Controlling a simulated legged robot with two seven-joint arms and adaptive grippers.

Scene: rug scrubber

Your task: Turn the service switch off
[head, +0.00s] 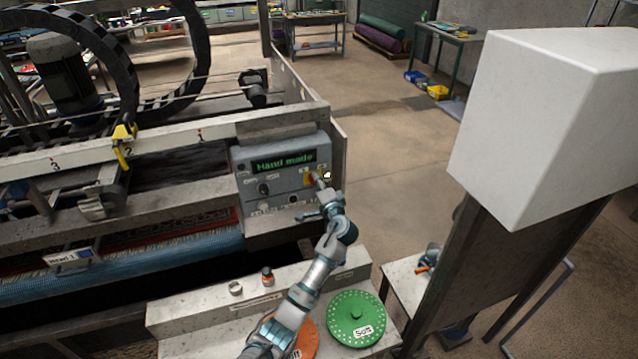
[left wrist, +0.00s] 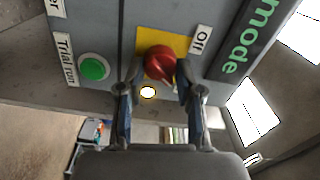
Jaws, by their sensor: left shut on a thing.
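The service switch is a red knob on a yellow plate, seen close up in the left wrist view (left wrist: 159,62) beside a white "Off" label (left wrist: 201,39). In the head view the switch (head: 310,180) is at the right side of the grey control panel (head: 246,183), partly behind my gripper. My left gripper (head: 322,184) reaches the panel from below right. In the left wrist view its two fingers (left wrist: 157,85) are on either side of the red knob and shut on it. Which mark the knob points to is not clear.
A green "Trial run" button (left wrist: 94,68) and a lit round lamp (left wrist: 148,92) are close to the knob. The panel display (head: 283,162) reads "Hand mode". Below are a green disc (head: 350,305) and an orange disc (head: 303,343). A large white box (head: 545,120) stands at right.

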